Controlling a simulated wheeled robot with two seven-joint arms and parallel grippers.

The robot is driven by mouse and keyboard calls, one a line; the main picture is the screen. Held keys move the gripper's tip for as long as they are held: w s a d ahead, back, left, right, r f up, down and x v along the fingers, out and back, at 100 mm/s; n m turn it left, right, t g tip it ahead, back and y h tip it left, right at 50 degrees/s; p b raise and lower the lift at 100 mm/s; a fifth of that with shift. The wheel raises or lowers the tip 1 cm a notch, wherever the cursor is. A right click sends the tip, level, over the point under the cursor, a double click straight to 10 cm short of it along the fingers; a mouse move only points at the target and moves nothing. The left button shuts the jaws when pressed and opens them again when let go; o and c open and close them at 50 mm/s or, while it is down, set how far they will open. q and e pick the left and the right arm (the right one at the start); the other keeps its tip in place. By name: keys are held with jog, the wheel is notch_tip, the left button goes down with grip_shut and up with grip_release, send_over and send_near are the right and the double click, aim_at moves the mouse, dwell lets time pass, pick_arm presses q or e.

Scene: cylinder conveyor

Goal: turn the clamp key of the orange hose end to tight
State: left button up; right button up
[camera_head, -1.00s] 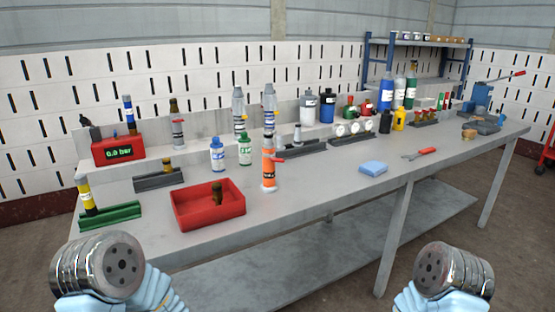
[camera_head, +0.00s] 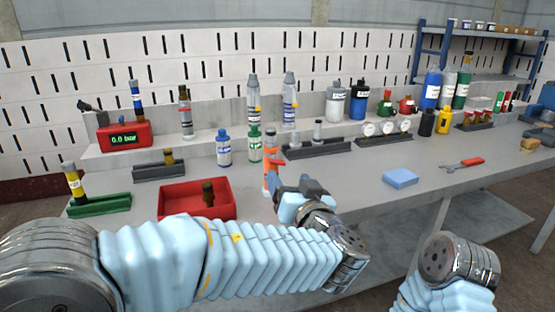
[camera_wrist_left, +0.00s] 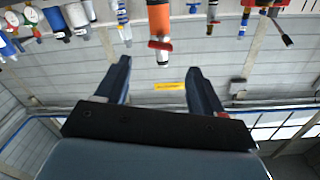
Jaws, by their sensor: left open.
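The orange hose end (camera_head: 269,178) stands upright on the bench beside the red tray. Its red clamp key (camera_head: 279,162) sticks out to the right near its top. My left gripper (camera_head: 290,183) is just right of the hose end, open and empty, partly covering its lower part. In the left wrist view, which looks upside down, the orange hose end (camera_wrist_left: 159,20) and its red key (camera_wrist_left: 160,45) lie beyond the two spread fingertips (camera_wrist_left: 160,68), apart from them. My right gripper is not in view.
A red tray (camera_head: 168,208) with a dark fitting lies left of the hose end. Blue-capped (camera_head: 224,150) and green-capped (camera_head: 255,146) bottles stand close behind it. A blue sponge (camera_head: 400,178) lies to the right. The bench between sponge and gripper is clear.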

aim_at(278, 164)
pick_arm(q)
jog(key=p+x, duration=0.2)
jog(key=x, duration=0.7)
jog(key=shift+w+a+f, duration=0.1)
jog(key=shift+w, duration=0.2)
